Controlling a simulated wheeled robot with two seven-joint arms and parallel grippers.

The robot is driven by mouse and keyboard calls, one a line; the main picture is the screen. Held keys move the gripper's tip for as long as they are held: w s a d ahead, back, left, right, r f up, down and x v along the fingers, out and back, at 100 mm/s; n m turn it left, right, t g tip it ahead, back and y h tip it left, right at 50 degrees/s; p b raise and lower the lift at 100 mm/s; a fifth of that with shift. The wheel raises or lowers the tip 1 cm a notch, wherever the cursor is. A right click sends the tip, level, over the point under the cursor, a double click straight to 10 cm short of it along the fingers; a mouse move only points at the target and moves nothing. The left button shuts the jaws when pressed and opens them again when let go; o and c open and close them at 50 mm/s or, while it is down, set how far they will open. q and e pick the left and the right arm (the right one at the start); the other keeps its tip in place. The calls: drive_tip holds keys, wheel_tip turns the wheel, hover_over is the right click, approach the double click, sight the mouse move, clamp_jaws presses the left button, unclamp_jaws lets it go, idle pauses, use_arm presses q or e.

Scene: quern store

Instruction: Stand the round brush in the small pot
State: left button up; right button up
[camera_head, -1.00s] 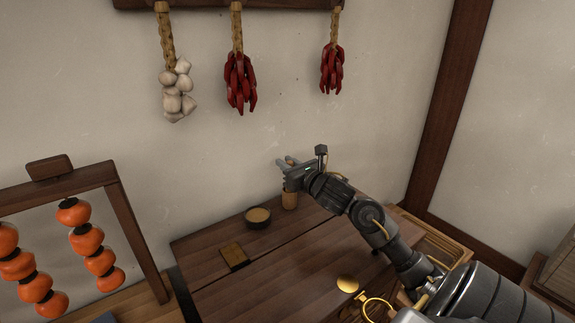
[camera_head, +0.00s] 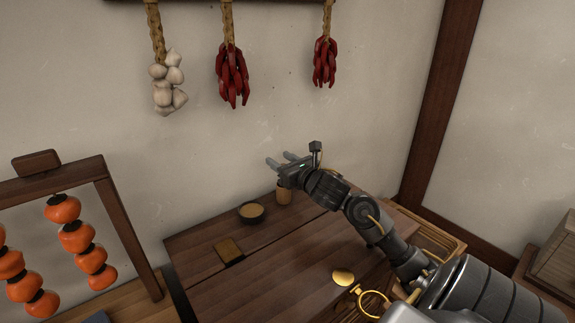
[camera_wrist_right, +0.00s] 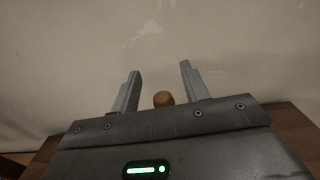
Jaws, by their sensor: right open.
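In the right wrist view a rounded brown end (camera_wrist_right: 163,99), which looks like the top of the round brush, shows between the open fingers (camera_wrist_right: 160,70), close to the palm. The rest of the brush is hidden behind the gripper, so I cannot tell how it sits in the pot. My left gripper is not in view.
A dark bowl (camera_head: 251,213) with tan contents stands left of the pot. A flat brown square (camera_head: 229,250) and a gold oval piece (camera_head: 343,277) lie on the table (camera_head: 290,245). A frame hung with orange fruit (camera_head: 75,238) stands at left. The wall is close behind.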

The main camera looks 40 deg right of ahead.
drive_tip(key=s+a+b, duration=0.1)
drive_tip(key=s+b, duration=0.1)
drive_tip(key=s, duration=0.8)
drive_tip(key=shift+s, duration=0.25)
drive_tip(key=shift+a+r, duration=0.1)
idle(0.6)
